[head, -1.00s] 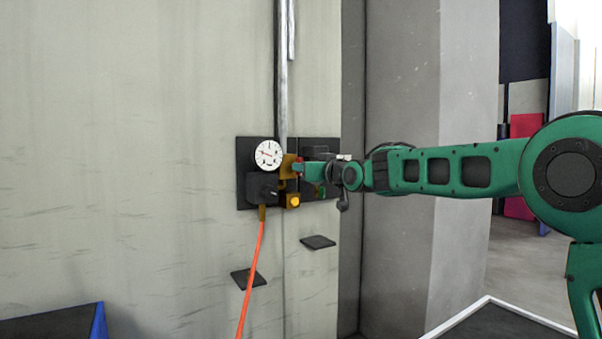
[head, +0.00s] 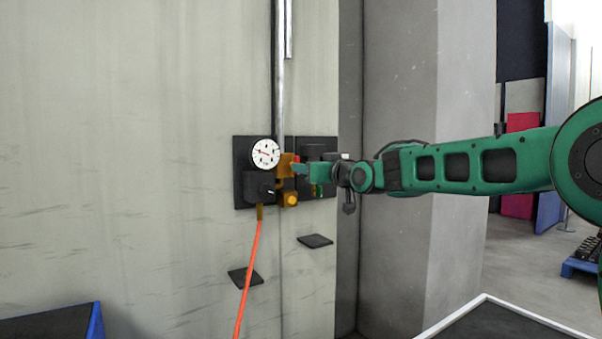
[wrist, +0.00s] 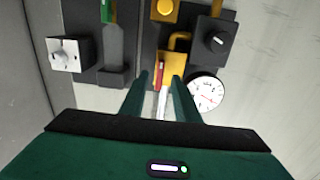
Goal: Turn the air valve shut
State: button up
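The air valve (head: 285,166) is a brass body on a dark wall panel, below the grey pipe. Its red handle (wrist: 158,74) shows in the wrist view, and a bit of red shows beside the brass in the head view. My gripper (wrist: 160,77) is open, with one green finger on each side of the red handle. Gaps show between handle and fingers; contact cannot be told. In the head view my gripper (head: 298,169) reaches the valve from the right and partly hides it.
A white dial gauge (head: 265,153) sits left of the valve. Below are a black knob box (head: 259,187), an amber button (head: 290,200) and an orange hose (head: 247,278). A switch box (wrist: 67,53) and green-marked part are close by. Two small dark plates (head: 315,241) jut lower down.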

jog(key=v, duration=0.7)
jog(key=shift+f, duration=0.1)
jog(key=s+d+f+m+g+h, duration=0.25)
jog(key=s+d+f, duration=0.4)
jog(key=d, duration=0.35)
jog(key=s+d+f+m+g+h, duration=0.2)
jog(key=s+d+f+h, duration=0.25)
jog(key=d+f, duration=0.5)
jog(key=s+d+f+m+g+h, duration=0.25)
jog(key=s+d+f, duration=0.35)
jog(key=d, duration=0.6)
jog(key=s+d+f+m+g, duration=0.2)
jog(key=s+f, duration=0.2)
jog(key=s, duration=0.7)
jog(key=s+d+f+m+g, duration=0.2)
jog(key=s+f, duration=0.3)
jog(key=s, duration=0.6)
jog(key=s+d+f+m+g, duration=0.2)
jog(key=s+d+f+g, duration=0.2)
jog(key=s, duration=0.7)
jog(key=shift+s+f, duration=0.2)
jog(key=shift+f, duration=0.35)
